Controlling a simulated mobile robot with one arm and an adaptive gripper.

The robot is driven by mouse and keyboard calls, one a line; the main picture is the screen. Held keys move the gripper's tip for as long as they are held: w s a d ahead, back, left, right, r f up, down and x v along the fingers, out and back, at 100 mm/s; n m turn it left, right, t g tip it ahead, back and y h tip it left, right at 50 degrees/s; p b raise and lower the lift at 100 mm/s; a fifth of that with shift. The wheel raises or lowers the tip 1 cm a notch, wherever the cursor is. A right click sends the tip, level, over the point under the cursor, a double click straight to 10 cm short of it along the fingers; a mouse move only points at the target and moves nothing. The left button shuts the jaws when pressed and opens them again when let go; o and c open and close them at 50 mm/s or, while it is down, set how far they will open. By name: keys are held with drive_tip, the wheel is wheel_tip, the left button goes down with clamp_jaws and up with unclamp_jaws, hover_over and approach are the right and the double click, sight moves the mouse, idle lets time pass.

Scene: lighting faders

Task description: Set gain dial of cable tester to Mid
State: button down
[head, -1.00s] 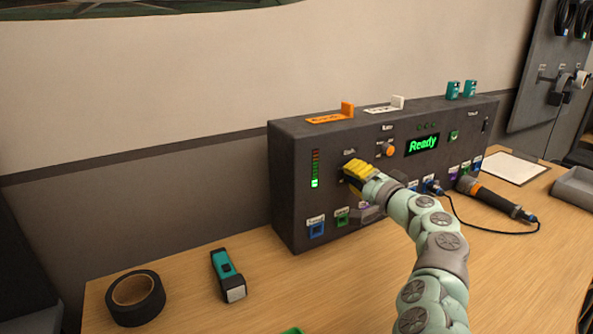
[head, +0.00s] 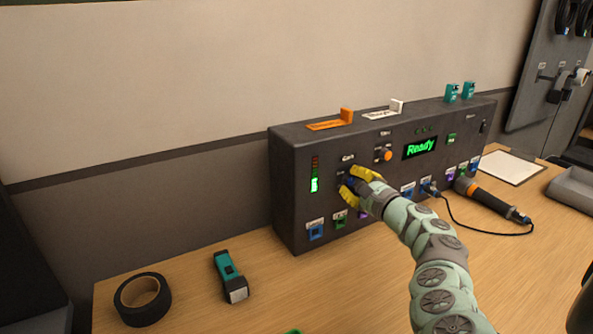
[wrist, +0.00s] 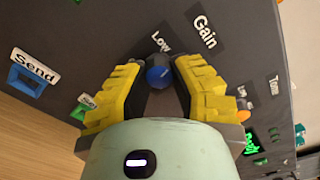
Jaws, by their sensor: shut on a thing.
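The cable tester (head: 292,190) is a dark box on the desk with a green "Ready" screen. Its gain dial (wrist: 158,76) is a round blue knob in the wrist view, with "Low" and "Gain" printed near it. No "Mid" mark is readable, and the dial's pointer direction cannot be made out. My gripper (head: 352,183) is at the panel's left part, its yellow fingers on either side of the dial and shut on it. The fingers also show in the wrist view (wrist: 157,80). In the head view the gripper mostly hides the dial.
An orange knob (head: 385,155) sits right of the dial. A level meter (head: 314,184) is at the left. Coloured sockets line the panel's bottom, including a blue "Send" socket (wrist: 22,80). A cabled microphone-like handle (head: 490,202), black tape (head: 142,299) and a teal flashlight (head: 230,276) lie around.

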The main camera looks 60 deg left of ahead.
drive_tip(key=m+p, duration=0.1)
drive_tip(key=m, duration=0.4)
drive_tip(key=shift+f+m, duration=0.15)
drive_tip(key=shift+m, duration=0.25)
drive_tip(key=m, duration=0.5)
drive_tip(key=shift+f+m+p, duration=0.15)
drive_tip(key=shift+m+p, duration=0.2)
drive_tip(key=shift+m, duration=0.05)
drive_tip(key=c, duration=0.7)
unclamp_jaws()
drive_tip(key=shift+s, duration=0.1)
drive_tip(key=shift+c, duration=0.2)
drive_tip(key=shift+r, duration=0.25)
